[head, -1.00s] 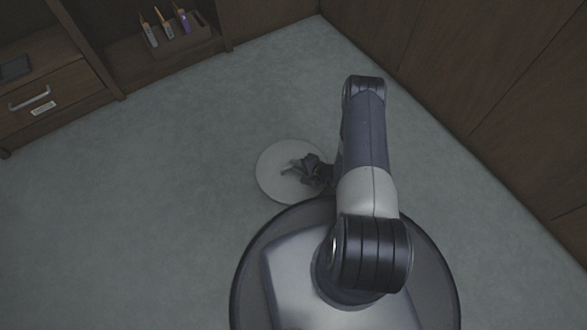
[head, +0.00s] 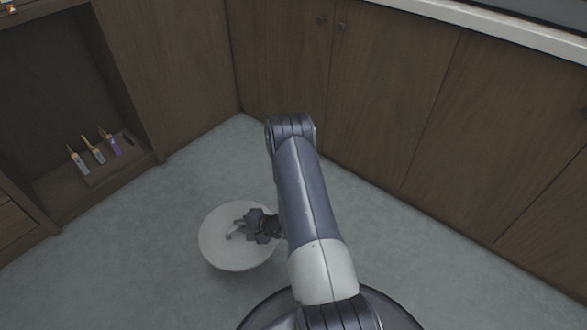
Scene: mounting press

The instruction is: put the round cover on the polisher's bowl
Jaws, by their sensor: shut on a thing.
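The round cover (head: 225,256) is a pale disc with a curved handle on top. It hangs above the floor, left of my arm in the head view. My gripper (head: 243,228) is dark and shut on the cover's handle, and the jaws hide part of it. The polisher and its bowl are not in view.
Wooden cabinet doors (head: 390,110) run along the right under a pale counter edge (head: 500,32). An open cabinet at the left holds a small tray (head: 118,169) with several bottles. Bare grey floor (head: 150,265) lies between.

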